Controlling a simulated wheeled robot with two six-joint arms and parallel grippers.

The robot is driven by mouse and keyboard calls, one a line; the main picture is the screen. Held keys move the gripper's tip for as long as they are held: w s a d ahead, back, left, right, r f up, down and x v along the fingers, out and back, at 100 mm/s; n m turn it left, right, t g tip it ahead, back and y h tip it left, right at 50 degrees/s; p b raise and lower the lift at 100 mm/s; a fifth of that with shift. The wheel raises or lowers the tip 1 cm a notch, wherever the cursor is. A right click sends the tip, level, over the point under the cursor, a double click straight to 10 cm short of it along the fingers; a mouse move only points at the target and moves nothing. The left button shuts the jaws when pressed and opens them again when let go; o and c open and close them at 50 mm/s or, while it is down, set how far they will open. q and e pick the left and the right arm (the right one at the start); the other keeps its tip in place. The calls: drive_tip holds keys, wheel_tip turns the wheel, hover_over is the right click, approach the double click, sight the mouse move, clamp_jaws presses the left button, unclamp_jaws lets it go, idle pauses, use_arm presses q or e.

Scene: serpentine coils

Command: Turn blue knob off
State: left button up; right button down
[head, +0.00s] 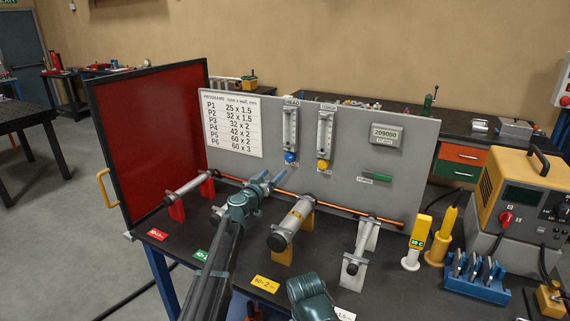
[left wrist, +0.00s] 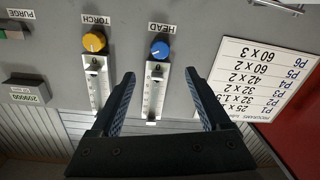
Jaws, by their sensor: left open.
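The blue knob (head: 290,157) sits at the foot of the HEAD flowmeter (head: 290,127) on the grey panel. In the left wrist view, which shows the panel upside down, the blue knob (left wrist: 160,50) lies just beyond and between my fingertips. My left gripper (head: 268,181) is open and empty, in front of the panel and a little below and left of the knob in the head view. Its fingers (left wrist: 160,76) stand apart from the knob, one to each side.
A yellow knob (head: 322,165) sits under the TORCH flowmeter (head: 326,135), right of the blue one. A copper tube (head: 340,211) runs along the panel's foot, over tube holders (head: 293,222). A red screen (head: 150,140) stands at the left.

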sight(289, 158)
use_arm(q)
drive_tip(key=x, duration=1.3)
drive_tip(key=shift+w+d, duration=0.15)
drive_tip(key=shift+w, duration=0.25)
